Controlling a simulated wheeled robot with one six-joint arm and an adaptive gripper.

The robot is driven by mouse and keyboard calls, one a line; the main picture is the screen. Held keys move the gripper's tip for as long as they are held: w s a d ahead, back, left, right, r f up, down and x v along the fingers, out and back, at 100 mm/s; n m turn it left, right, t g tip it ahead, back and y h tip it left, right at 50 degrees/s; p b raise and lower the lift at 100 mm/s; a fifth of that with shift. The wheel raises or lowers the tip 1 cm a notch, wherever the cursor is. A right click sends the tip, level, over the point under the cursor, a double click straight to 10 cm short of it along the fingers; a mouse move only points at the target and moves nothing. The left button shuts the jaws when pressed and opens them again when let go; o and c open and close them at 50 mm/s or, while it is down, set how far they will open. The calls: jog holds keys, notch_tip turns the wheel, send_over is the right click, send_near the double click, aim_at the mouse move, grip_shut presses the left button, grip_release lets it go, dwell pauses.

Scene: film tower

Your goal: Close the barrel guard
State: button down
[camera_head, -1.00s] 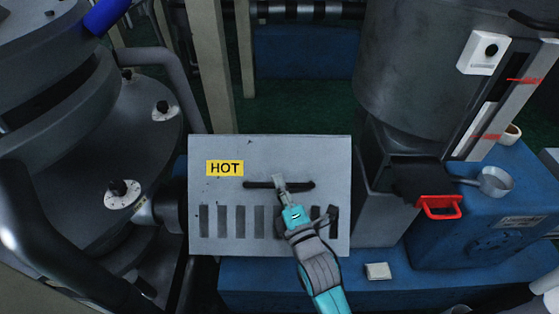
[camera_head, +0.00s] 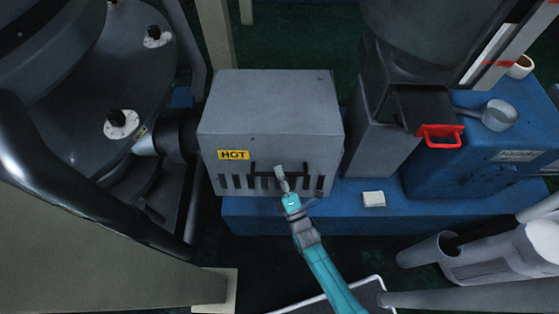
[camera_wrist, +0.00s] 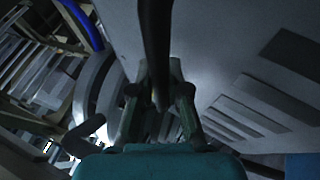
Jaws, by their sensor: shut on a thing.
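The barrel guard (camera_head: 268,108) is a grey metal box cover with a yellow HOT label (camera_head: 233,155) and a row of dark slots on its front face. It sits over the blue machine base, and its top and front both show in the head view. A black bar handle (camera_head: 262,169) crosses the front. My gripper (camera_head: 281,176) is shut on this handle near its right part. In the wrist view the dark handle (camera_wrist: 157,40) runs between my fingers (camera_wrist: 160,100), and the slotted face fills the right side. What lies under the guard is hidden.
A grey hopper column (camera_head: 375,145) stands close to the guard's right. Beyond it are a red handle (camera_head: 440,135) and a metal scoop (camera_head: 499,114). Dark round machinery (camera_head: 100,90) stands at left. A small pale block (camera_head: 373,198) lies on the blue base (camera_head: 340,215).

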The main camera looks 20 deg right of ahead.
aim_at(279, 186)
jog(key=f, duration=0.3)
jog(key=w+f, duration=0.1)
jog(key=f, duration=0.5)
jog(key=shift+w+d, duration=0.2)
jog(key=shift+w, duration=0.05)
jog(key=shift+f, duration=0.6)
jog(key=shift+s+f, duration=0.1)
jog(key=shift+f, duration=0.05)
jog(key=c, duration=1.1)
grip_release()
jog(key=shift+c, duration=0.2)
jog(key=shift+d, duration=0.1)
jog(key=v, duration=1.1)
jog(key=shift+s, duration=0.35)
jog(key=shift+f, duration=0.1)
